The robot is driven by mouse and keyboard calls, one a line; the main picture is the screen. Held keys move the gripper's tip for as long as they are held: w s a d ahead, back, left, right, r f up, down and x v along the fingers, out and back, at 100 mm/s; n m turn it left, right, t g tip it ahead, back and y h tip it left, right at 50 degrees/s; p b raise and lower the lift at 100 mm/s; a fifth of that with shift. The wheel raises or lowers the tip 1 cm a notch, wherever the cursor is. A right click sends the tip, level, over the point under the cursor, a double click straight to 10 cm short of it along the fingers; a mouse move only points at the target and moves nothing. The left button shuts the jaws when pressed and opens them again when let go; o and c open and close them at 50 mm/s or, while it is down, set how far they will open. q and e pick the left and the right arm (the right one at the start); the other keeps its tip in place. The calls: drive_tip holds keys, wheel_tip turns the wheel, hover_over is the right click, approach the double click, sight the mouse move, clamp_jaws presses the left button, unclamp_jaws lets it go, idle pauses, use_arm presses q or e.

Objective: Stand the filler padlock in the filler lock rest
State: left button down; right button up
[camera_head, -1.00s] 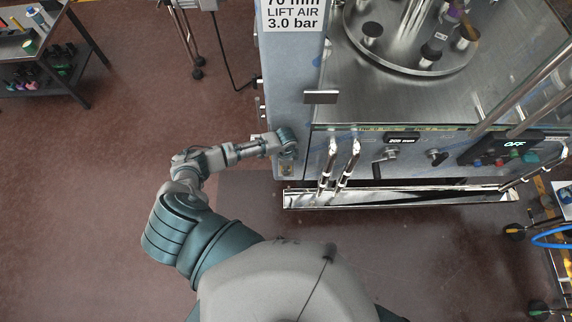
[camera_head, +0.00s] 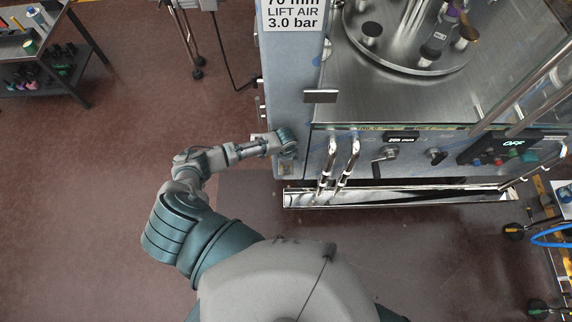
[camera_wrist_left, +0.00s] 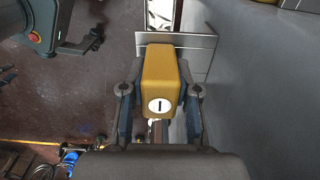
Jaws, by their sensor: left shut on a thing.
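The yellow padlock (camera_wrist_left: 160,78), with a white round label marked with a dark stroke, is between the fingers of my left gripper (camera_wrist_left: 160,108) in the left wrist view. The gripper is shut on it. A thin grey metal plate (camera_wrist_left: 203,42) shows just beyond the padlock; I cannot tell whether it is the lock rest or whether they touch. In the head view my left gripper (camera_head: 288,142) is at the left front corner of the filler, and the padlock is not distinguishable there. My right gripper is out of view.
The filler (camera_head: 410,100) fills the right side, with two upright steel nozzles (camera_head: 345,165) and a drip tray (camera_head: 400,199) at its front. A dark shelf cart (camera_head: 65,60) stands far left.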

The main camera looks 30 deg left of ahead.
use_arm(q)
drive_tip(key=shift+s+f, duration=0.15)
drive_tip(key=shift+f, duration=0.05)
drive_tip(key=c, duration=1.1)
unclamp_jaws()
drive_tip(key=o, duration=0.3)
drive_tip(key=shift+o, duration=0.2)
drive_tip(key=r, duration=1.1)
drive_tip(key=shift+w+a+r, duration=0.1)
drive_tip(key=shift+w+r, duration=0.15)
drive_tip(key=shift+r, duration=0.15)
